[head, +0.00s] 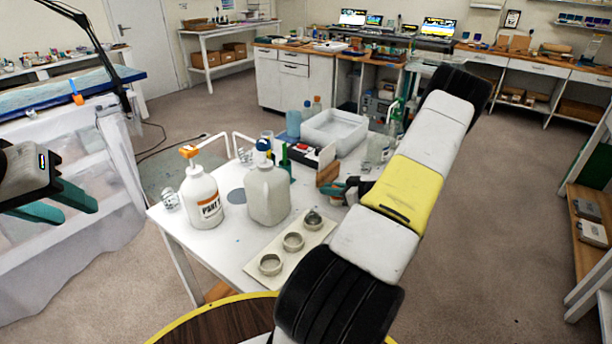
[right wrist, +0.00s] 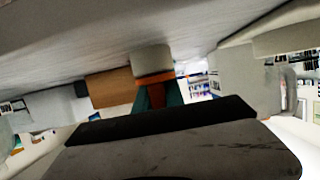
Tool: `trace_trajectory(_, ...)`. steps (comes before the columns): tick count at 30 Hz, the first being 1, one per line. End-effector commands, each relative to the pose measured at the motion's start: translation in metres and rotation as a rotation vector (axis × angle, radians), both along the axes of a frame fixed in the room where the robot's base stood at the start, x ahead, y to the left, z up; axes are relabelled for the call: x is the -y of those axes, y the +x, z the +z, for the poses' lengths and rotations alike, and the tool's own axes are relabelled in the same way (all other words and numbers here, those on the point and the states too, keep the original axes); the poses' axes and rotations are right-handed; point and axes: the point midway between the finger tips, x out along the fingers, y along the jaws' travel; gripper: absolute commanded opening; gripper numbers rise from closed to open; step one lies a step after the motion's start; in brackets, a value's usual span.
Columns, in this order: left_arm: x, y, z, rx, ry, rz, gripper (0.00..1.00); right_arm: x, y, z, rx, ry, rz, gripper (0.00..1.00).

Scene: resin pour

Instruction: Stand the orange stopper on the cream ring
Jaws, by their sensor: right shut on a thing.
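My right gripper (head: 338,189) reaches in over the white table beside the jug, its tips partly hidden in the head view. In the right wrist view, which looks upside down, its teal fingers (right wrist: 157,97) are shut on the orange stopper (right wrist: 155,78). A cream round piece (right wrist: 152,60), apparently the cream ring, shows between the stopper and the table surface. It appears to meet the stopper, but I cannot tell whether they touch. The head view hides it. My left gripper (head: 78,212) is open and empty at the left, away from the table.
The white table (head: 180,238) carries a pump bottle (head: 202,200), a jug (head: 268,195), a wooden block (head: 328,173) beside my right gripper, and a white bin (head: 335,132) behind. A cream board (head: 262,248) with several round moulds lies at the front.

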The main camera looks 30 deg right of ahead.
Motion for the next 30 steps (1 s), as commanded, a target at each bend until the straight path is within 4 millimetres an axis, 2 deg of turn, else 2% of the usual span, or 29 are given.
trace_trajectory(9, 0.000, 0.000, 0.000, 0.000, 0.000, 0.000, 0.36, 0.000, 0.000, -0.001, 0.000, 0.001, 0.000, 0.00)
trace_trajectory(10, 0.000, 0.000, 0.000, 0.000, 0.000, 0.000, 0.36, 0.000, 0.000, -0.001, 0.000, 0.001, 0.000, 0.16)
trace_trajectory(13, 0.000, 0.000, 0.000, 0.000, 0.000, 0.000, 0.36, 0.000, 0.000, -0.001, 0.000, 0.001, 0.000, 0.35)
trace_trajectory(14, 0.000, 0.000, 0.000, 0.000, 0.000, 0.000, 0.36, 0.000, 0.000, -0.001, 0.000, 0.001, 0.000, 0.39)
trace_trajectory(24, 0.000, 0.000, 0.000, 0.000, 0.000, 0.000, 0.36, 0.002, -0.003, 0.000, -0.001, 0.000, -0.001, 0.39)
trace_trajectory(30, 0.000, 0.000, 0.000, 0.000, 0.000, 0.000, 0.36, 0.014, -0.026, 0.010, -0.001, -0.001, -0.003, 0.39)
